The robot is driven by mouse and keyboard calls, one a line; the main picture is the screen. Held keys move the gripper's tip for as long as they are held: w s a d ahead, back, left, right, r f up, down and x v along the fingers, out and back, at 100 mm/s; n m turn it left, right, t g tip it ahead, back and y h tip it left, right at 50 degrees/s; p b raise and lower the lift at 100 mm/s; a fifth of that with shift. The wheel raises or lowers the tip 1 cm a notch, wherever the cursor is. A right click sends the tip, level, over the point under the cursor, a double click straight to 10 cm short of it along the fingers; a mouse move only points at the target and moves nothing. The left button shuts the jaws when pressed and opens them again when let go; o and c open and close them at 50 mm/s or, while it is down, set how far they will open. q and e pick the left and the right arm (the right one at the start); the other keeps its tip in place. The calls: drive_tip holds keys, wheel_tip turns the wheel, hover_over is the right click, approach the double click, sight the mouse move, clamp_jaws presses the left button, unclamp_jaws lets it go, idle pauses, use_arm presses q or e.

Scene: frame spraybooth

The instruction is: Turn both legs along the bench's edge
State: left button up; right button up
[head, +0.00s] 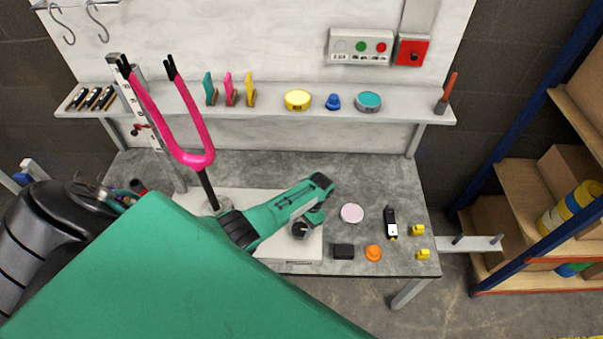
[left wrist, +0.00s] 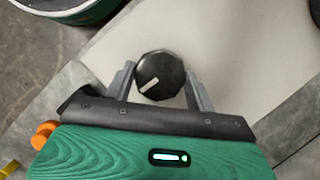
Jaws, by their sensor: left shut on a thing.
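A pink fork (head: 150,108) stands with its two legs up and black tips at their ends. Its black stem (head: 208,188) goes down toward a pale box (head: 290,248) on the grey bench (head: 260,168). The legs are spread left to right in the head view, roughly along the bench; the exact angle is hard to tell. My left gripper (head: 306,222) is at the box's right part, its fingers on either side of a black knob (head: 300,230). In the left wrist view the knob (left wrist: 160,75), with a white mark, sits between the fingers (left wrist: 160,88). My right gripper is out of view.
A pink disc (head: 352,213), a black block (head: 344,251), an orange knob (head: 373,253), a black tool (head: 391,222) and yellow pieces (head: 418,230) lie to the right. A shelf (head: 280,115) with tins runs behind. My green arm covers the front left of the bench.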

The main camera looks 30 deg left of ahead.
use_arm(q)
drive_tip(key=shift+n, duration=0.4)
drive_tip(key=o, duration=1)
drive_tip(key=v, duration=1.4)
drive_tip(key=shift+a+b, duration=0.25)
drive_tip(key=shift+b, duration=0.15)
drive_tip(key=shift+f, duration=0.1)
